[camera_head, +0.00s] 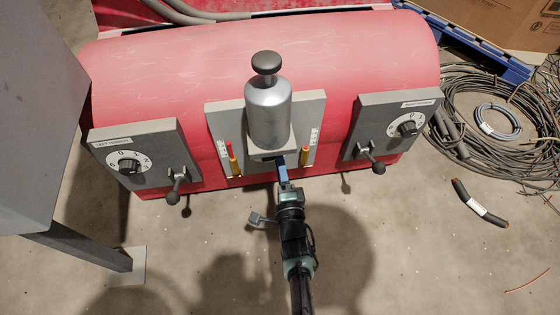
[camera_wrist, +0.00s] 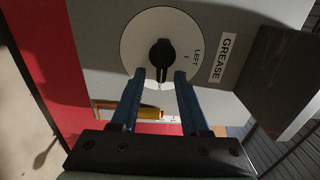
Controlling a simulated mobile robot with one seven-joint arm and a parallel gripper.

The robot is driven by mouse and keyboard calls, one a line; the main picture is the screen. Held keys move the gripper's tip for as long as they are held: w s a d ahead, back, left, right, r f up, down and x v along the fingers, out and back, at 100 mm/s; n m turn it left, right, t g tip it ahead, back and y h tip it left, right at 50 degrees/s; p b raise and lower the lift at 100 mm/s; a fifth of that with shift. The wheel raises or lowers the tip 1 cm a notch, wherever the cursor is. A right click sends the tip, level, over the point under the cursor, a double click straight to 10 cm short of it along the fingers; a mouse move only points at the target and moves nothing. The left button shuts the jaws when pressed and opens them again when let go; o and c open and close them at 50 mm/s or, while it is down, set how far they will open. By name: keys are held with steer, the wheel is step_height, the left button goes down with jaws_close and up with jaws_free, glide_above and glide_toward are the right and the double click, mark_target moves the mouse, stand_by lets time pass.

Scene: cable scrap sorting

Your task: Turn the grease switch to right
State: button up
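The grease switch (camera_wrist: 162,58) is a black knob on a round white dial (camera_wrist: 140,38), beside a label reading GREASE (camera_wrist: 222,58). LEFT is printed on the dial near that label. The knob's narrow grip lies roughly up-down in the wrist view. My gripper (camera_wrist: 160,75) is open, its two blue fingers on either side of the knob's lower end, with gaps visible on both sides. Contact cannot be told. In the head view my gripper (camera_head: 281,164) is at the central grey panel (camera_head: 310,108), below the silver canister (camera_head: 268,112); the switch is hidden there.
Red-and-yellow indicators (camera_head: 232,158) flank the centre. Side panels carry a left dial (camera_head: 128,162), a right dial (camera_head: 405,127) and ball-ended levers (camera_head: 174,190) (camera_head: 375,160). Cable coils (camera_head: 490,115) lie right; a grey post (camera_head: 85,245) stands left. The front floor is mostly clear.

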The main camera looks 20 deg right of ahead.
steer(key=p+v, duration=0.5)
steer(key=v, duration=0.8)
steer(key=shift+p, duration=0.4)
